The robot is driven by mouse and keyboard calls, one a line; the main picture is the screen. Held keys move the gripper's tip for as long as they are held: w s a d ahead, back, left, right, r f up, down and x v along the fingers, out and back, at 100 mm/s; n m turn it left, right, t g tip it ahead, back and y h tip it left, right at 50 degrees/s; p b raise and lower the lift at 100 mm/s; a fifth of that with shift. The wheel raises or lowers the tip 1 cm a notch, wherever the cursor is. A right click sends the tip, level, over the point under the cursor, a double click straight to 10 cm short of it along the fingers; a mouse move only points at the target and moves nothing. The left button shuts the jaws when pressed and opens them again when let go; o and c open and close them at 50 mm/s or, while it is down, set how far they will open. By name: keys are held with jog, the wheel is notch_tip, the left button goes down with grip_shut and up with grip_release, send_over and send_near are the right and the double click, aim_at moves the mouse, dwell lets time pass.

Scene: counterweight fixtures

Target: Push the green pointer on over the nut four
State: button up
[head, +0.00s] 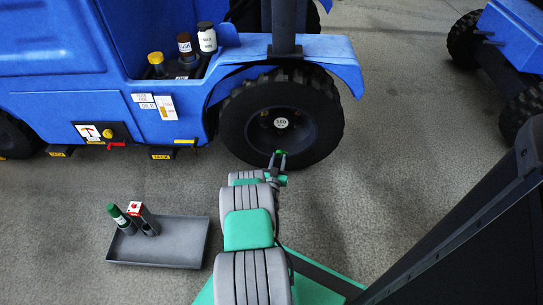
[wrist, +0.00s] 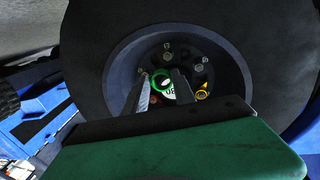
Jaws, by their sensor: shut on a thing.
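My gripper (head: 279,158) is in front of the vehicle's black wheel (head: 245,135), shut on the green pointer (head: 281,152). In the wrist view the green pointer (wrist: 158,77) looks like a ring between the two dark fingers, in front of the hub. The wheel's sunken rim (wrist: 120,70) shows several metal nuts, one at the top (wrist: 167,57) and one upper right (wrist: 199,69). A yellow pointer (wrist: 203,93) sits at the hub's right. No nut numbers are readable, and my fingers hide part of the hub. I cannot tell whether the green pointer touches a nut.
Several bottles stand on the blue vehicle's (head: 50,60) ledge. Its fender (head: 325,50) overhangs the wheel. Floor right of the wheel is clear.

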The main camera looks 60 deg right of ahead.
jog(key=b, duration=0.5)
send_near(281, 132)
jog(key=d, duration=0.1)
jog(key=d+f, duration=0.1)
jog(key=d, duration=0.1)
jog(key=shift+x, duration=0.8)
jog(key=shift+w, duration=0.1)
jog(key=shift+a+f+t, duration=0.1)
jog(key=shift+f+t, duration=0.1)
jog(key=shift+t, duration=0.3)
jog(key=shift+a+n, duration=0.1)
jog(key=shift+n, duration=0.2)
